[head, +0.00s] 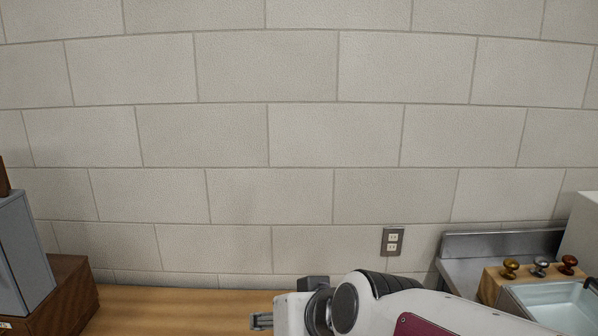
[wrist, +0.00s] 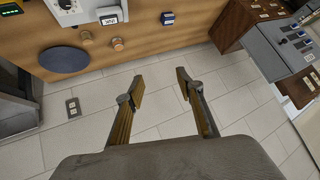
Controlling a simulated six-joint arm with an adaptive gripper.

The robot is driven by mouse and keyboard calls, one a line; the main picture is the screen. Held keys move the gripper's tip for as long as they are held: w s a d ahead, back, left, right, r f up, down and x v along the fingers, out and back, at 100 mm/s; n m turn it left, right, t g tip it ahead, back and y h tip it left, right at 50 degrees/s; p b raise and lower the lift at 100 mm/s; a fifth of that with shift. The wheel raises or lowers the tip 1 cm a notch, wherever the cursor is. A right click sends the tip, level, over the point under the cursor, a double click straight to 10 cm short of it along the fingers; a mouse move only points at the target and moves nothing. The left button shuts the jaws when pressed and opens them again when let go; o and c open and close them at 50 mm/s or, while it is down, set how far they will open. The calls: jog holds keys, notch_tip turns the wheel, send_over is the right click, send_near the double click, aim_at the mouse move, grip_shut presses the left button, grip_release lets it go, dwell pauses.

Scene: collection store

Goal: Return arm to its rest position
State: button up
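My gripper (wrist: 158,92) shows in the wrist view with its two fingers spread well apart. Nothing is between them, and the block wall is seen through the gap. In the head view my arm crosses the bottom right, and a grey end part (head: 262,321) of it sticks out to the left over the wooden worktop (head: 170,307). The fingers cannot be made out clearly there.
A grey cabinet (head: 22,252) by a brown wooden box (head: 62,297) stands at left. At right are a wooden block with metal knobs (head: 540,268) and a pale tray (head: 555,303). The wrist view shows a dark blue disc (wrist: 64,60) and a white device (wrist: 82,10) on the worktop.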

jog(key=s+d+f+m+g+h, duration=0.1)
jog(key=s+d+f+h, duration=0.1)
jog(key=s+d, duration=0.7)
jog(key=s+d+f+m+g+h, duration=0.1)
jog(key=s+d+f+h, duration=0.2)
jog(key=s+d, duration=0.6)
jog(key=shift+s+d+f+m, duration=0.25)
jog(key=shift+d+f, duration=0.2)
jog(key=shift+d, duration=0.8)
jog(key=shift+w+a+f, duration=0.1)
dwell(1.4)
